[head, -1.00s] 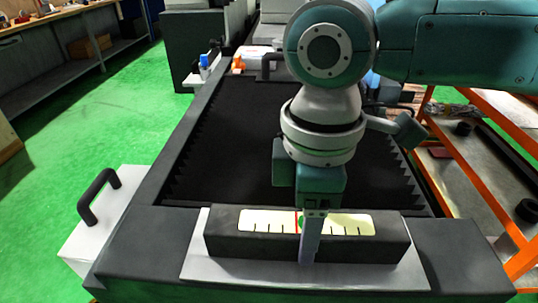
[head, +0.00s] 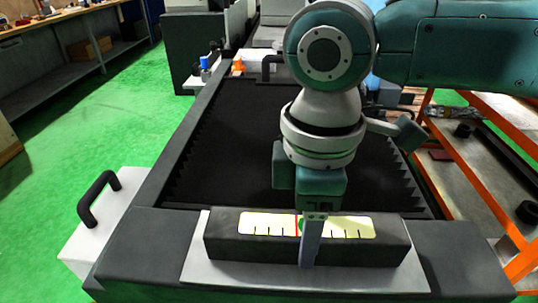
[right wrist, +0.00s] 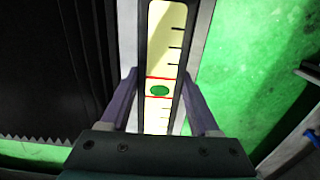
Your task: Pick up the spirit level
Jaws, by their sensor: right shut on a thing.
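The spirit level (head: 375,240) is a long dark block with a pale scale on top, red lines and a green bubble. It lies lengthwise on a light grey plate (head: 195,265) at the near end of the machine. My right gripper (head: 312,240) comes down from above, its fingers across the middle of the level. In the right wrist view, the level (right wrist: 176,40) runs between the two fingers of the gripper (right wrist: 162,95), one on each side. The far finger is hidden in the head view. My left gripper is not in view.
The black ribbed machine bed (head: 230,130) stretches away behind the level. A black handle (head: 97,195) on a light box stands at the left. An orange-framed rack (head: 480,170) stands close at the right. Green floor is clear at the left.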

